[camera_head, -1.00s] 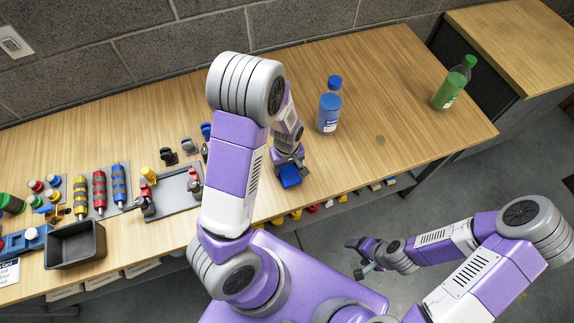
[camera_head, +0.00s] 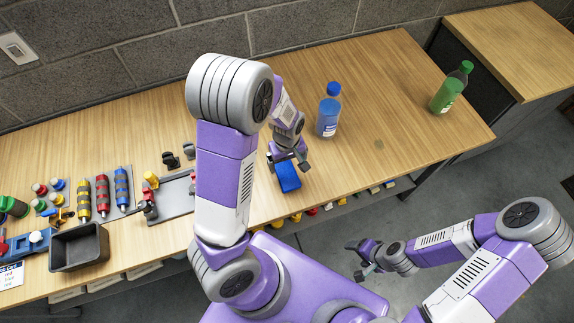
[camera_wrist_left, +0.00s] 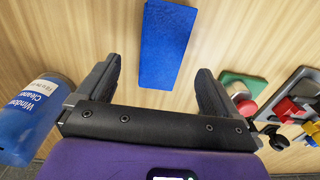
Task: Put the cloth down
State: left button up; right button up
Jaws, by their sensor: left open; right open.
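The blue cloth (camera_head: 287,176) is a folded rectangular block lying on the wooden table near its front edge. In the left wrist view the cloth (camera_wrist_left: 168,45) lies ahead of the fingers, with its near end between the fingertips' lines and bare wood around it. My left gripper (camera_head: 288,161) is open and empty, just behind the cloth in the head view; its two dark fingers also show in the left wrist view (camera_wrist_left: 162,82). My right gripper (camera_head: 361,259) is off the table's front edge, over the floor, open and empty.
A blue window cleaner bottle (camera_head: 328,112) stands behind and right of the cloth. A green bottle (camera_head: 451,88) stands at the table's right end. A grey fixture tray (camera_head: 176,203), a dark bin (camera_head: 77,247) and several coloured parts are at left. The table's right part is mostly clear.

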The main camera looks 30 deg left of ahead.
aim_at(287, 171)
pick_arm(q)
notch_tip(287, 171, up, 6)
jog(key=p, duration=0.1)
jog(key=shift+r, duration=0.1)
dwell(0.5)
